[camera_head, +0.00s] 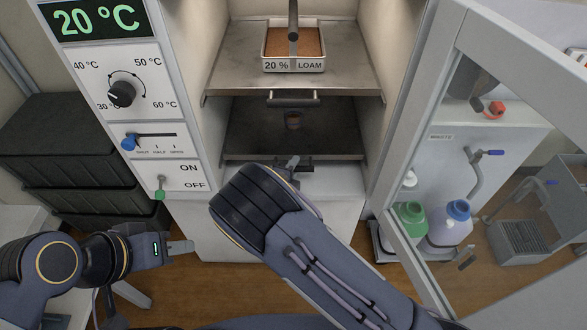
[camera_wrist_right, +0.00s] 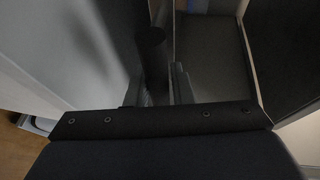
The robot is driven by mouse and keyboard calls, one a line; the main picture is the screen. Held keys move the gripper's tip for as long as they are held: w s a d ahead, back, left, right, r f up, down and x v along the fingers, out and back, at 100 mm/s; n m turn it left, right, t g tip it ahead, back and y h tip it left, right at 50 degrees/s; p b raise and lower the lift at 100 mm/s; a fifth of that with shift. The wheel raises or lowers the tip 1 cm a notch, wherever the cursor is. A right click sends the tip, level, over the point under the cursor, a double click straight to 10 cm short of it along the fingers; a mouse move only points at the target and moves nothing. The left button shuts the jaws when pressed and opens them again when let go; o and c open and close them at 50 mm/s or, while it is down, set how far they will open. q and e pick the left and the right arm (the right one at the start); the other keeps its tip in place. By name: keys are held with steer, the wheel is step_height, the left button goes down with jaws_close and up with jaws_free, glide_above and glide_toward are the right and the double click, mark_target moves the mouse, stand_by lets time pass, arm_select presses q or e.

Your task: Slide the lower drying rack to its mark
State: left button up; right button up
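The lower drying rack (camera_head: 258,140) is a dark metal shelf inside the open oven, below the upper rack (camera_head: 235,68). My left gripper (camera_head: 182,247) is low at the left, away from the racks. I cannot make out the mark.
A tray labelled 20 % LOAM (camera_head: 267,67) stands on the upper rack, whose handle (camera_head: 293,99) sticks out above the lower rack. The control panel (camera_head: 125,95) is left. The open glass door (camera_head: 415,150) stands right, with green (camera_head: 411,216) and blue-capped (camera_head: 450,228) bottles beyond.

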steer(key=o, duration=0.4)
steer(key=shift+w, duration=0.15)
steer(key=v, duration=0.8)
